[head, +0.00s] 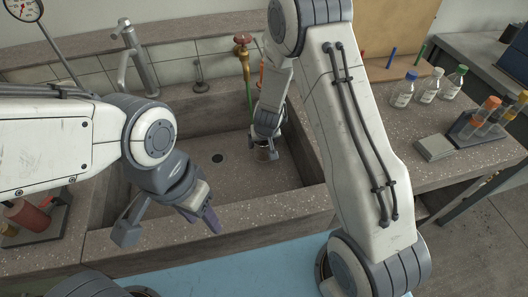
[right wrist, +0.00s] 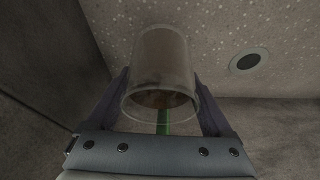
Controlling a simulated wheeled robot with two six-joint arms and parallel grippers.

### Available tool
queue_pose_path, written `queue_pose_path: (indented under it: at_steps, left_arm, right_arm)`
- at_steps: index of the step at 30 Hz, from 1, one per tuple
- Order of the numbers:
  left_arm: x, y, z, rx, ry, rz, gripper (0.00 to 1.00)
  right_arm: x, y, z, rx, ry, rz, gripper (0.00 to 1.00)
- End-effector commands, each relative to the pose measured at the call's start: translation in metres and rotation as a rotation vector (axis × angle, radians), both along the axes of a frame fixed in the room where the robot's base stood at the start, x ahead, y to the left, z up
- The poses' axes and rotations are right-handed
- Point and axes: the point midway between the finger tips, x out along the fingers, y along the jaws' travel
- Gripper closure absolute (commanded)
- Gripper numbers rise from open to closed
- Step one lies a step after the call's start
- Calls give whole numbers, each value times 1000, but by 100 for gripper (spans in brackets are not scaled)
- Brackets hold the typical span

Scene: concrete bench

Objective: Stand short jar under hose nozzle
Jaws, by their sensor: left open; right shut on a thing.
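The short jar (right wrist: 160,60) is clear glass and sits between the fingers of my right gripper (right wrist: 163,100), which is shut on it. In the head view the jar (head: 264,154) is low in the sink basin, partly hidden by my right gripper (head: 266,138). I cannot tell whether its base touches the sink floor. A green hose (head: 249,92) hangs below a red-handled tap (head: 242,40); its lower end is hidden by my right arm. A green strip (right wrist: 163,122) shows at the jar's rim in the right wrist view. My left gripper (head: 168,229) is open and empty over the sink's front edge.
The sink floor (head: 195,175) is clear around the drain (head: 217,158). A grey faucet (head: 132,58) stands at the back left. Several capped bottles (head: 428,90) and a rack of tubes (head: 478,128) are on the right counter.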

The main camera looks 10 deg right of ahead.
Motion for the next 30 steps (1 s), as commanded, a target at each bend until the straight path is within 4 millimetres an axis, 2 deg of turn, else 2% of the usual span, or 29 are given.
queue_pose_path:
  at_steps: [1,4,7,14,19,20,21,30]
  left_arm:
    - [0,0,-13,0,0,0,50]
    - [0,0,-26,0,0,0,50]
    - [0,0,-32,0,0,0,50]
    - [0,0,-29,0,0,0,50]
    - [0,0,-33,0,0,0,50]
    - [0,0,-32,0,0,0,50]
    - [0,0,-31,0,0,0,50]
    - [0,0,-26,0,0,0,50]
  right_arm:
    - [0,0,-14,0,1,-1,79]
    - [0,0,-30,-1,0,1,79]
    - [0,-4,-31,1,-2,-2,79]
    - [-1,-4,-28,0,-1,-1,79]
    - [-1,-4,-34,0,-1,0,79]
    - [-1,-4,-33,0,0,0,3]
    - [-1,-4,-32,0,0,0,0]
    - [-1,-4,-26,0,0,-1,0]
